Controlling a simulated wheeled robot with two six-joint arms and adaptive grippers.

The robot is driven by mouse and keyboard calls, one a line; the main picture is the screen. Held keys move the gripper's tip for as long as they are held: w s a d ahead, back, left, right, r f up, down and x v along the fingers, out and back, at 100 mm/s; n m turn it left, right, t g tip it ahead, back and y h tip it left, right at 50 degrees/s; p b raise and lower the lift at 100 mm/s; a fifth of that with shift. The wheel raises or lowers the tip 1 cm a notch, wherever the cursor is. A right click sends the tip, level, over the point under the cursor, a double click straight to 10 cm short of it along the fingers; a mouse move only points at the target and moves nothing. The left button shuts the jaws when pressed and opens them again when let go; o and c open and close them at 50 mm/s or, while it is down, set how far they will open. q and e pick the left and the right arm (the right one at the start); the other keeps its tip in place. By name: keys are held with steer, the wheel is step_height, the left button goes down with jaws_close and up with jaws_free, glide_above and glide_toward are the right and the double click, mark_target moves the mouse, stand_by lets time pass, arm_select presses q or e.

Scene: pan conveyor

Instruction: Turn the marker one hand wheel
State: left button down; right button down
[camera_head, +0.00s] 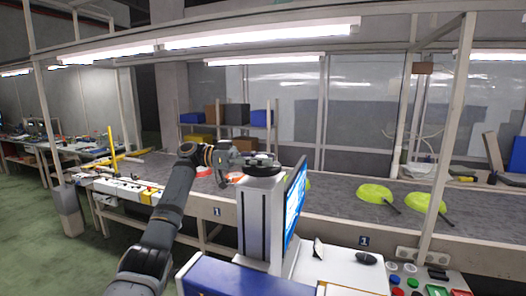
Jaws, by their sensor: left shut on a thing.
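A dark round hand wheel (263,165) sits on top of a grey upright housing (261,215) at the middle of the head view. A white "1" on a dark marker (217,211) shows on the conveyor's front edge, left of the housing; another "1" marker (364,241) is further right. My left arm reaches up from the bottom left, and my left gripper (245,158) is at the left side of the wheel, shut on its rim. The fingertips are small and partly merge with the dark wheel. My right gripper is not in view.
The grey conveyor (320,190) runs behind the wheel, with green pans (375,193) at right and orange-red pans near my left gripper. A blue-lit screen (295,203) stands right of the housing. A white desk (340,270) with a mouse and coloured buttons is at front right.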

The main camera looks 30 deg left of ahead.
arm_select(q)
steer(key=shift+r+m+g+h+p, duration=0.2)
steer(key=shift+m+g+h+p, duration=0.1)
steer(key=shift+m+g+p, duration=0.3)
steer(key=shift+g, duration=0.3)
steer(key=c, duration=1)
jaws_free()
steer(key=shift+f, duration=0.1)
steer(key=shift+a, duration=0.1)
steer(key=shift+a, duration=0.1)
steer(key=v, duration=0.7)
steer(key=shift+s, duration=0.1)
